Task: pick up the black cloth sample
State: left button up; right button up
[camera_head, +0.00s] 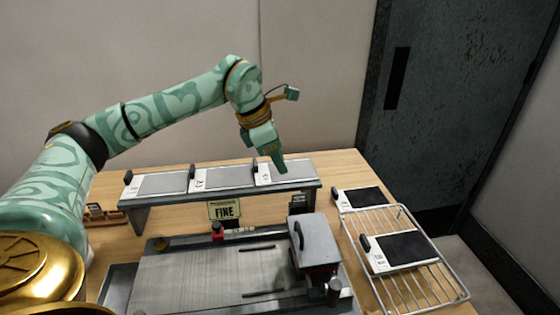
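Two dark samples with white label strips are in view. One black sample (406,247) lies on the wire rack at the right. Another dark sample (362,197) lies just behind the rack, near the table's right edge. My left gripper (282,168) points down over the right end of the raised shelf, at the right-hand grey sample (290,172). Its fingers show as one narrow shape, so I cannot tell their gap or whether they touch that sample. The gripper is left of both dark samples and apart from them. My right gripper is out of view.
The raised metal shelf (225,201) carries grey samples, including a middle one (222,178) and a left one (162,184). A "FINE" sign (224,209) hangs at its front. A metal machine (316,246) stands on a steel plate (200,275). The wire rack (438,283) is at the right.

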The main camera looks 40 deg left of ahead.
aim_at(387, 252)
jog(key=k+l, duration=1.2)
jog(key=l, duration=0.1)
